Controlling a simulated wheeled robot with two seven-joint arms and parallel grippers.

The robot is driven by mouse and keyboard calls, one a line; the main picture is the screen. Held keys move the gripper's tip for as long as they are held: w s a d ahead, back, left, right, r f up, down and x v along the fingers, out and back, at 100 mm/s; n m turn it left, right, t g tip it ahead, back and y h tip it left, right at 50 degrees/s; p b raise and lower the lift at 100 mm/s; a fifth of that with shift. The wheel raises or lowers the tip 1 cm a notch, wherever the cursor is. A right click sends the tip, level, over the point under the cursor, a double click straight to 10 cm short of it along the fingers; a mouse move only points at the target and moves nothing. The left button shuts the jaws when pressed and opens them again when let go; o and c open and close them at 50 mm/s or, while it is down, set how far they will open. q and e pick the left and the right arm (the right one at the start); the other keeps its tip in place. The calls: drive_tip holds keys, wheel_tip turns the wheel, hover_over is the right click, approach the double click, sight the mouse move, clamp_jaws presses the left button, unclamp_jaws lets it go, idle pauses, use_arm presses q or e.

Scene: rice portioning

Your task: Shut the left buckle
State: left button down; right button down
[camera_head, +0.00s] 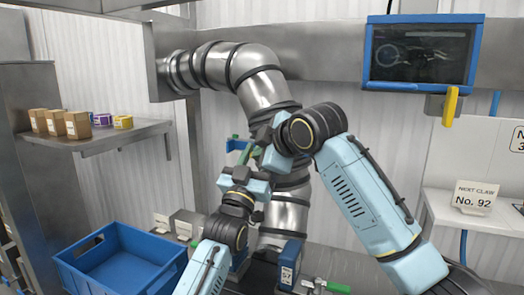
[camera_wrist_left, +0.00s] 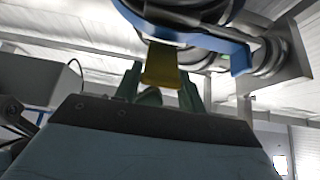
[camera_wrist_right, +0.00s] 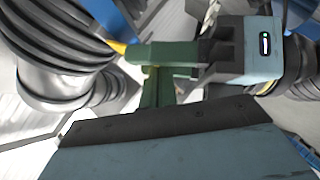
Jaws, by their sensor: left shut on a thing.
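A blue clamp ring (camera_wrist_left: 240,58) sits around the grey metal pipe in the left wrist view, and its blue edge also shows in the head view (camera_head: 234,145). A yellow buckle tab (camera_wrist_left: 160,66) hangs from the ring. My left gripper (camera_wrist_left: 160,88) has its green fingers on both sides of the tab and is shut on it. In the head view my left gripper (camera_head: 246,156) reaches up to the pipe. My right gripper (camera_wrist_right: 158,92) is close beside the left one. Its fingers overlap the left gripper's fingers in view, so its opening is hidden. A bit of yellow tab (camera_wrist_right: 118,47) shows there too.
A blue crate (camera_head: 80,270) stands low at the left. A shelf (camera_head: 110,137) with small boxes (camera_head: 77,125) is on the left wall. A screen (camera_head: 422,53) hangs at upper right. The thick ribbed pipe (camera_head: 262,90) fills the middle, close to both arms.

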use_arm(q)
drive_tip(key=c, duration=1.3)
unclamp_jaws()
drive_tip(key=shift+s+r, duration=0.2)
drive_tip(key=o, duration=0.5)
drive_tip(key=shift+w, duration=0.15)
drive_tip(key=shift+c, duration=0.2)
use_arm(e)
drive_tip(key=shift+w+d+f, duration=0.2)
drive_tip(key=shift+w+f, duration=0.1)
drive_tip(key=shift+f, duration=0.3)
use_arm(q)
drive_tip(key=shift+f, duration=0.1)
use_arm(e)
drive_tip(key=shift+r, duration=0.1)
